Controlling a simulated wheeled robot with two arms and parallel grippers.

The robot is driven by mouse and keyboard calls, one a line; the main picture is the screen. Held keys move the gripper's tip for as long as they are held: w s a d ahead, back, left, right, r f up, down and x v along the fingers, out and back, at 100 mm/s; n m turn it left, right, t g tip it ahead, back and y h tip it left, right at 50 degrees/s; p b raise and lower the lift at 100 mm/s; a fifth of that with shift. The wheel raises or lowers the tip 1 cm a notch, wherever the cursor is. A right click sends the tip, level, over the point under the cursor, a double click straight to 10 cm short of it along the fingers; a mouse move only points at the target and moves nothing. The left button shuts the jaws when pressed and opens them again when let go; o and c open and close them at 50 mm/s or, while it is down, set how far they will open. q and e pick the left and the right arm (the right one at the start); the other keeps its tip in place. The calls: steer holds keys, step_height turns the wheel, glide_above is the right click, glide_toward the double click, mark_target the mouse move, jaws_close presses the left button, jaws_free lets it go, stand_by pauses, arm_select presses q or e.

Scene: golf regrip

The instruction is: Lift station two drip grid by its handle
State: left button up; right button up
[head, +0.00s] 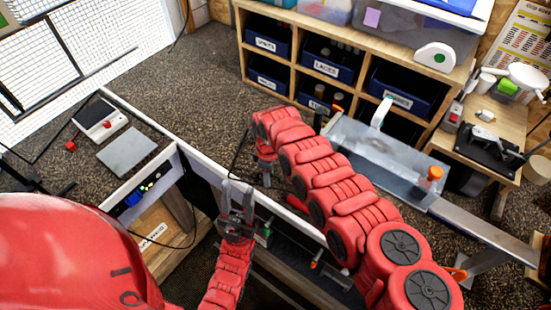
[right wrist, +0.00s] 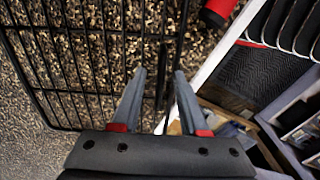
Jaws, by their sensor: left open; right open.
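A black wire grid (right wrist: 85,50) fills the upper left of the right wrist view, over speckled carpet. My right gripper (right wrist: 160,73) is open, its two grey fingers pointing at the grid's right side. A dark bar (right wrist: 161,72) shows between the fingertips; I cannot tell whether it is a handle or whether it touches them. In the head view my right arm reaches up to the middle, and its gripper (head: 265,178) hangs down, small and partly hidden. My left gripper (head: 237,207) is open and empty over the bench edge. No station label is readable.
A wooden shelf (head: 300,70) with dark labelled bins is behind. A small scale (head: 98,117) and a grey plate (head: 127,151) lie at left. Carpet is free between bench and shelf.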

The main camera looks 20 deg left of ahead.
jaws_close()
stand_by(1.4)
